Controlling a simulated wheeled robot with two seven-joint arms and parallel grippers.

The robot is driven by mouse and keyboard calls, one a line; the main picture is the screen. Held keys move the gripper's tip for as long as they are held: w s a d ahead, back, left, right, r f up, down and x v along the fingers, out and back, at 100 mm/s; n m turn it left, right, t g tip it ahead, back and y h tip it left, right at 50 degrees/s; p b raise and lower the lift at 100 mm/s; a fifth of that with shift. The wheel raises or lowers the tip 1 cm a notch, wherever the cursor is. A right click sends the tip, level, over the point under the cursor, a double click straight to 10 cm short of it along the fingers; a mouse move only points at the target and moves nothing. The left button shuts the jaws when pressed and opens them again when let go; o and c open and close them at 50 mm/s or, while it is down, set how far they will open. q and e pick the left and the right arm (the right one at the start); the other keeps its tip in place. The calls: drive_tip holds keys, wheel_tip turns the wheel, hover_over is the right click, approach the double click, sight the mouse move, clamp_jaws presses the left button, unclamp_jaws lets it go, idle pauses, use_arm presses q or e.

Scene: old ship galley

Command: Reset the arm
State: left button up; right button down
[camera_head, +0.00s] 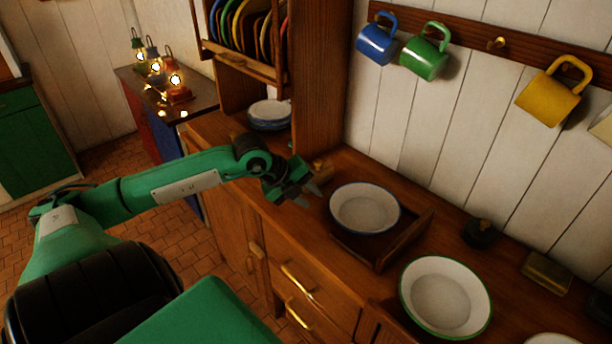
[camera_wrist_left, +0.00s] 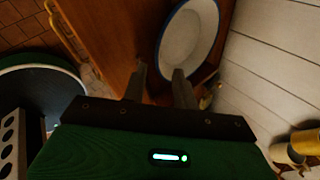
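My left arm reaches in from the left in the head view, green with a dark gripper (camera_head: 309,195). The gripper is over the wooden counter, just left of a white bowl with a blue rim (camera_head: 365,208). Its two fingers are apart with nothing between them. In the left wrist view, the gripper (camera_wrist_left: 160,75) also shows a gap between its fingers, with the blue-rimmed bowl (camera_wrist_left: 190,45) beyond the fingertips. My right gripper is in neither view.
The blue-rimmed bowl sits at a wooden tray (camera_head: 420,226) on the counter. A green-rimmed bowl (camera_head: 445,297) stands right of it. Blue (camera_head: 376,44), green (camera_head: 424,58) and yellow (camera_head: 547,99) mugs hang on the wall. Stacked plates (camera_head: 269,112) and lit lanterns (camera_head: 175,82) are farther back.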

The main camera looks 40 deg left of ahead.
use_arm(q)
drive_tip(key=shift+s+a+r, duration=0.1)
drive_tip(key=shift+s+r, duration=0.1)
drive_tip(key=shift+r, duration=0.05)
idle(0.5)
